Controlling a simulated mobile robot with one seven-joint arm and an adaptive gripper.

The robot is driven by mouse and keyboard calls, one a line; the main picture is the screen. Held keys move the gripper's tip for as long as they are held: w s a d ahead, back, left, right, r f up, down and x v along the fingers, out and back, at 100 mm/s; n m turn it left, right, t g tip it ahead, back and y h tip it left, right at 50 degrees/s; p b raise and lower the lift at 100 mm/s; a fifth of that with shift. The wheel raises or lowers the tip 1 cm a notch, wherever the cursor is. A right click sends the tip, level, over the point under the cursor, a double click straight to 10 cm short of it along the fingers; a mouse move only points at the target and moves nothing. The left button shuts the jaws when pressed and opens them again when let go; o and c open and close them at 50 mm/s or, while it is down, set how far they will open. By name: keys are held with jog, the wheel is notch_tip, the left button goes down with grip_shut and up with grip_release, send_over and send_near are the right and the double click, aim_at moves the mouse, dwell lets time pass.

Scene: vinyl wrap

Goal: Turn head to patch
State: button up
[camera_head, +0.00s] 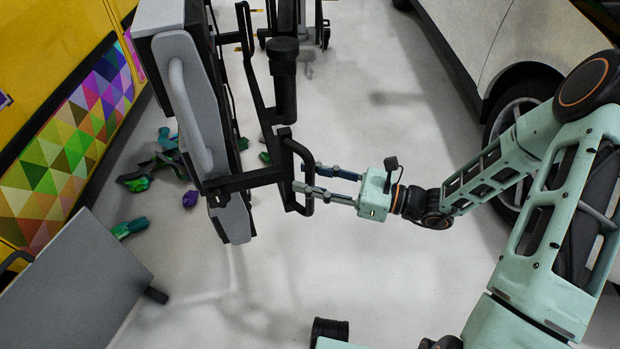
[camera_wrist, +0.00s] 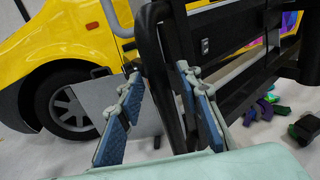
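The patch task's likely surface is the multicoloured triangle-patterned vinyl (camera_head: 62,160) on the yellow vehicle's side (camera_head: 40,40), at the left of the head view. A small coloured part of it shows at the top right of the wrist view (camera_wrist: 290,22). My gripper (camera_head: 301,178) is near the middle of the head view, at the black looped handle (camera_head: 308,190) of a black-and-grey cart. Its two fingers stand apart. In the wrist view (camera_wrist: 160,72), black frame bars show between and behind the fingers; contact is unclear.
The cart's upright grey panel (camera_head: 185,90) stands between my gripper and the yellow vehicle. Green and purple scraps (camera_head: 150,172) lie on the floor. A grey board (camera_head: 75,285) is at lower left. A white car (camera_head: 470,35) stands at right.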

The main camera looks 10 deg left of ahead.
jog(key=shift+c, duration=0.3)
grip_shut()
jog(key=a, duration=0.1)
jog(key=s+a+p, duration=0.1)
jog(key=a, duration=0.1)
jog(key=shift+o, duration=0.3)
grip_release()
jog(key=shift+d, duration=0.1)
